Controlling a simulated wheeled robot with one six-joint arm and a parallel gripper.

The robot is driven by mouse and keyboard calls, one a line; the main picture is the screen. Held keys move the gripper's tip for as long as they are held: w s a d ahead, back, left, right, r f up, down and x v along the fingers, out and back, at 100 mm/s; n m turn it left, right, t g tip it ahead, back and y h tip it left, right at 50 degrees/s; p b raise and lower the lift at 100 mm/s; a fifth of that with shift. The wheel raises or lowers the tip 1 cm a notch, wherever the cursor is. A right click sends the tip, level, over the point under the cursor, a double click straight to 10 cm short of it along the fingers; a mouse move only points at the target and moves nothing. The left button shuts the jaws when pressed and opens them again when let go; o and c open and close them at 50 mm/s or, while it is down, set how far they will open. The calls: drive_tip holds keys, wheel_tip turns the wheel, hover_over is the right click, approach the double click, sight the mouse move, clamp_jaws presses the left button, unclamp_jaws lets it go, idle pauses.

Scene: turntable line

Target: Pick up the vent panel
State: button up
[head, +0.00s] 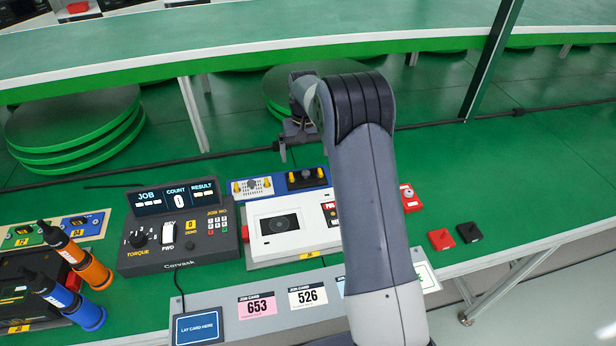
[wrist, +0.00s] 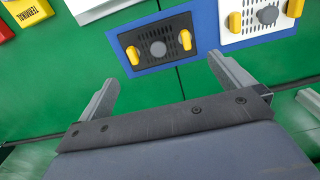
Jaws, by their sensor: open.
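Two vented panels lie on a blue mat (head: 280,189), each with two yellow knobs or clips and a round centre. The black one (head: 307,178) is on the right in the head view, the white one (head: 252,187) on the left. I cannot tell which is the vent panel. In the wrist view the black panel (wrist: 140,50) is just beyond and between my open fingers, and the white panel (wrist: 247,24) is at the upper right. My gripper (wrist: 168,82) is open and empty, apart from both. In the head view it hangs above and behind the mat (head: 290,148).
A white device (head: 290,226) stands in front of the mat. A dark control console (head: 178,226) with a display is to its left. Job cards (head: 308,296) lie along the front.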

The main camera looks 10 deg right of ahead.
sight(306, 172)
wheel_tip(306, 172, down, 7)
drive_tip(key=shift+s+f+p, duration=0.1)
drive_tip(key=shift+f+p, duration=0.1)
drive_tip(key=shift+p, duration=0.3)
drive_tip(key=shift+c, duration=0.2)
drive_tip(key=c, duration=0.7)
